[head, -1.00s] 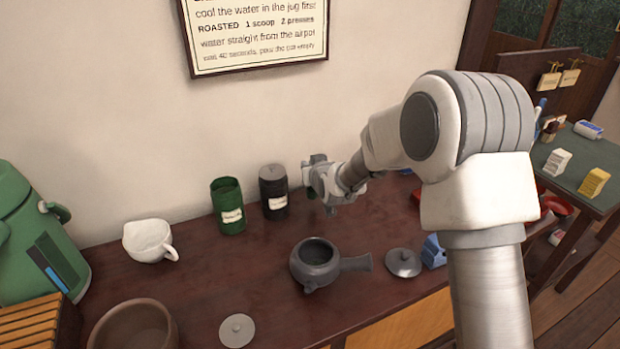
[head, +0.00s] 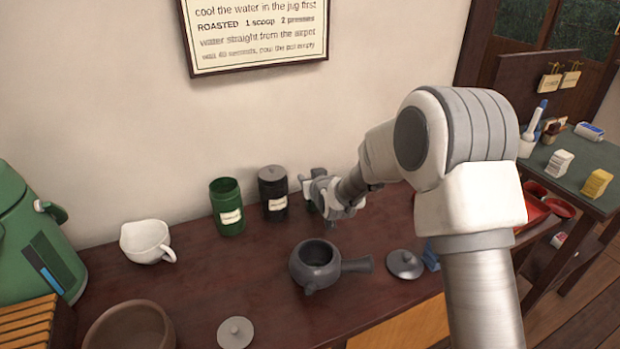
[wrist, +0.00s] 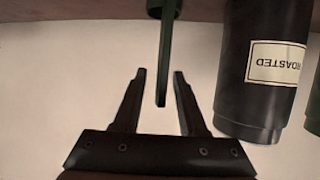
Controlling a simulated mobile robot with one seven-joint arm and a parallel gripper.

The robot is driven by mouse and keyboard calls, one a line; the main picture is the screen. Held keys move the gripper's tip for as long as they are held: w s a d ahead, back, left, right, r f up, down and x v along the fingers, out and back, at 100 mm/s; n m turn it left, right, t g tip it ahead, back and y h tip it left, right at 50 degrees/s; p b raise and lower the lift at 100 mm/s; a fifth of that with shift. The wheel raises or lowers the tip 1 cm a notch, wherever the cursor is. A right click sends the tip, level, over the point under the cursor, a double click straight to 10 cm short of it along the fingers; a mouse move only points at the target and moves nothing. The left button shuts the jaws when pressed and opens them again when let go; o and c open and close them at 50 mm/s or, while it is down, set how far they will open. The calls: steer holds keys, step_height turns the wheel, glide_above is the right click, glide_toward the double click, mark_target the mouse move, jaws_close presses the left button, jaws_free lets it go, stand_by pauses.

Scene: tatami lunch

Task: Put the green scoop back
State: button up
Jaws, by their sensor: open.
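The green scoop (wrist: 166,50) shows in the wrist view as a thin green handle with a wider green part at the table edge of the picture. Its handle reaches between the two fingers of my gripper (wrist: 160,74). The fingers are open, with a gap on each side of the handle. In the head view my gripper (head: 323,196) is low over the counter, right of the dark canister (head: 273,196). That canister is labelled ROASTED in the wrist view (wrist: 262,88). The scoop is mostly hidden in the head view, and I cannot tell what its lower end rests in.
An open green canister (head: 228,210) stands left of the dark one. A grey side-handled pot (head: 316,268) and its lid (head: 404,264) are in front. A white jug (head: 147,243), brown bowl (head: 130,330), small grey lid (head: 235,332) and green airpot (head: 38,240) are left.

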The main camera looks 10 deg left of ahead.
steer(key=shift+r, duration=0.15)
steer(key=shift+s+d+r+p, duration=0.1)
steer(key=shift+r+p, duration=0.05)
steer(key=shift+p, duration=0.15)
steer(key=s+d+r+m+g+h+p, duration=0.1)
steer(key=s+d+r+h, duration=0.1)
steer(key=s+d+r, duration=0.65)
steer(key=s+d+r+m+g+h+p, duration=0.1)
steer(key=s+d+r+h, duration=0.1)
steer(key=s+d+r, duration=0.7)
steer(key=s+d+m+g, duration=0.1)
steer(key=s+d, duration=0.3)
steer(key=s, duration=0.3)
steer(key=s+d+m+g+h, duration=0.1)
steer(key=s+d, duration=0.3)
steer(key=s, duration=0.3)
steer(key=s+d+m+g+h, duration=0.1)
steer(key=s+d+g, duration=0.1)
steer(key=s+d, duration=0.2)
steer(key=s, duration=0.3)
steer(key=shift+s+d+f, duration=0.3)
steer(key=shift+s+f, duration=0.05)
steer(key=shift+s, duration=0.05)
